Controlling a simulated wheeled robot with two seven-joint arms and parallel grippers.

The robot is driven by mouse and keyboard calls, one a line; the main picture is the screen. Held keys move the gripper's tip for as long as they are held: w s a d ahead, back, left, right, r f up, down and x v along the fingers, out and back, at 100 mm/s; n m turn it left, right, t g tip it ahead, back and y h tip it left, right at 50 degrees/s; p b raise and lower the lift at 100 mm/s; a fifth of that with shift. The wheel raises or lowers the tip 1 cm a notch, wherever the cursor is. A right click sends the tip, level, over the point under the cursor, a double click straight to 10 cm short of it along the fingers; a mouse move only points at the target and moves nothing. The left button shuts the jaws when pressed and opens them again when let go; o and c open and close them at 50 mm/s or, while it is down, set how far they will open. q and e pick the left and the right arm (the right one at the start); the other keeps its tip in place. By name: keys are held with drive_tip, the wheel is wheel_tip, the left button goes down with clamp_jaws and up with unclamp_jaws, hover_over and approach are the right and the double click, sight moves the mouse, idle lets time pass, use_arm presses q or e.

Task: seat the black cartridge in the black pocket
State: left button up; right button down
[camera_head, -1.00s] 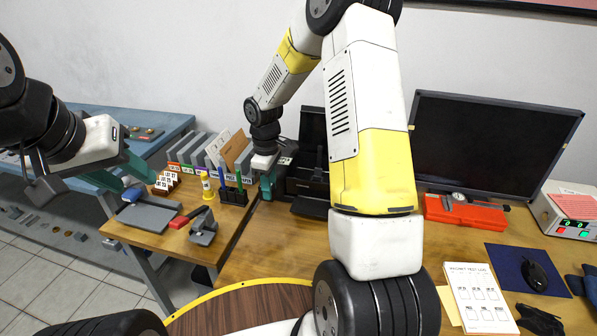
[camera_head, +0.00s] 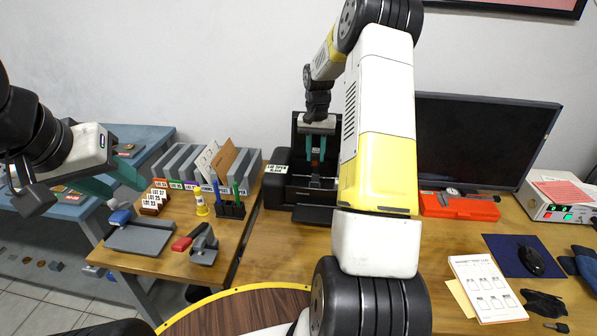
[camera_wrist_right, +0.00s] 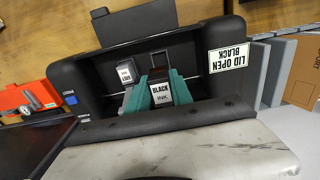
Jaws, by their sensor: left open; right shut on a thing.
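The printer (camera_head: 277,190) stands against the back wall with its lid up; it also fills the middle of the right wrist view (camera_wrist_right: 80,55). My right gripper (camera_head: 317,152) is over its open bay, pointing down. Its teal fingers are shut on the black cartridge (camera_wrist_right: 161,94), whose white label reads BLACK INK. A grey-labelled block (camera_wrist_right: 126,72) sits beside it in the bay. The black pocket is hidden under the cartridge and fingers, and I cannot tell how deep the cartridge sits. My left gripper (camera_head: 112,184) is open and empty, far left above the side table.
A file rack (camera_head: 208,165), a pen holder (camera_head: 231,209), a yellow bottle (camera_head: 201,202) and a stapler (camera_head: 203,245) stand left of the printer. A monitor (camera_head: 480,140) and red case (camera_head: 458,206) are to the right. Bare desk lies in front of the printer.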

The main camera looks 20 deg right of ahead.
wheel_tip(320, 180, down, 11)
drive_tip(key=shift+f, duration=0.15)
drive_tip(key=shift+f, duration=0.2)
idle(0.3)
